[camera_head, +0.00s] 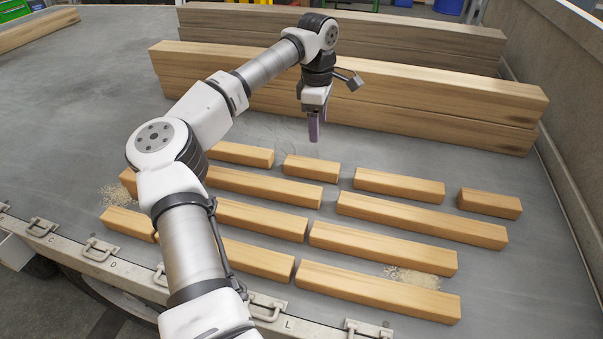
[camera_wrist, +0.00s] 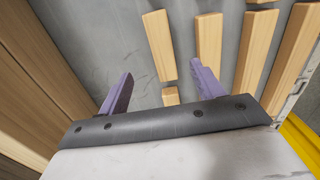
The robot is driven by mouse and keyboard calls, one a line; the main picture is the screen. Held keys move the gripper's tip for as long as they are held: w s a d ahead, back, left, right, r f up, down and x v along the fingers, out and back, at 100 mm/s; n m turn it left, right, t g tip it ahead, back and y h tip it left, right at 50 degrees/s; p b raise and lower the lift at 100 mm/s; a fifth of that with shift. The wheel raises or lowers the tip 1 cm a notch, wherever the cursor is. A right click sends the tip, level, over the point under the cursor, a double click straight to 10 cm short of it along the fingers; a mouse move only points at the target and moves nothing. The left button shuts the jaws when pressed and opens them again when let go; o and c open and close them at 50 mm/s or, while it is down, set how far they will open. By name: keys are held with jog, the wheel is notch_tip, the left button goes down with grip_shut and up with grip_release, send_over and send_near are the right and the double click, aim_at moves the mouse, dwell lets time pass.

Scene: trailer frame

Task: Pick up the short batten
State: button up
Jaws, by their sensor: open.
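Several light wooden battens lie in rows on the grey trailer deck. In the head view, one short batten (camera_head: 311,168) lies in the back row, and another short one (camera_head: 490,203) lies at that row's right end. I cannot tell which one the task names. My gripper (camera_head: 314,132) points down above the deck, just behind the first short batten in the picture, and is empty. In the wrist view the purple fingers (camera_wrist: 161,70) are spread apart. A small batten (camera_wrist: 170,96) shows low between them, partly hidden by the gripper body.
A longer batten (camera_head: 399,185) lies between the two short ones. Long stacked beams (camera_head: 400,95) stand behind my gripper. More battens (camera_head: 380,248) lie in front. A side wall (camera_head: 560,80) bounds the right. Bare deck (camera_head: 80,100) is at left.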

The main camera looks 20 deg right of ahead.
send_over(312, 163)
notch_tip(312, 163, down, 8)
jog(key=shift+s+r, duration=0.1)
jog(key=shift+f+p, duration=0.7)
jog(key=shift+f, duration=2.45)
jog(key=c, duration=1.1)
jog(key=shift+r, duration=0.1)
